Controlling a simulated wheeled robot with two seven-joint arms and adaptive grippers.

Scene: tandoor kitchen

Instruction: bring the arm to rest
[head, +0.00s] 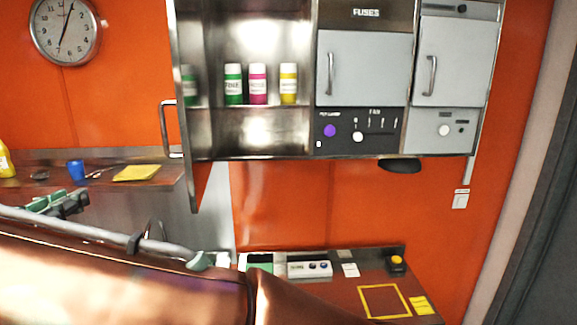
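No finger pair of either gripper can be clearly made out in the head view. A large brown shape (120,285) fills the lower left, very close to the camera. A grey tube (95,230) with a dark band runs along its upper edge and ends in a grey-green tip. A small green and dark item (52,203) shows just above the tube. I cannot tell whether these belong to my arms. I cannot tell whether my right gripper is open or shut, and I do not see my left gripper.
A steel cabinet (262,130) with an open door holds several labelled bottles. Grey fuse doors (364,70) are beside it. A left shelf (100,178) holds a blue cup (76,170) and yellow cloth (137,173). A lower counter (340,290) has a yellow square outline.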

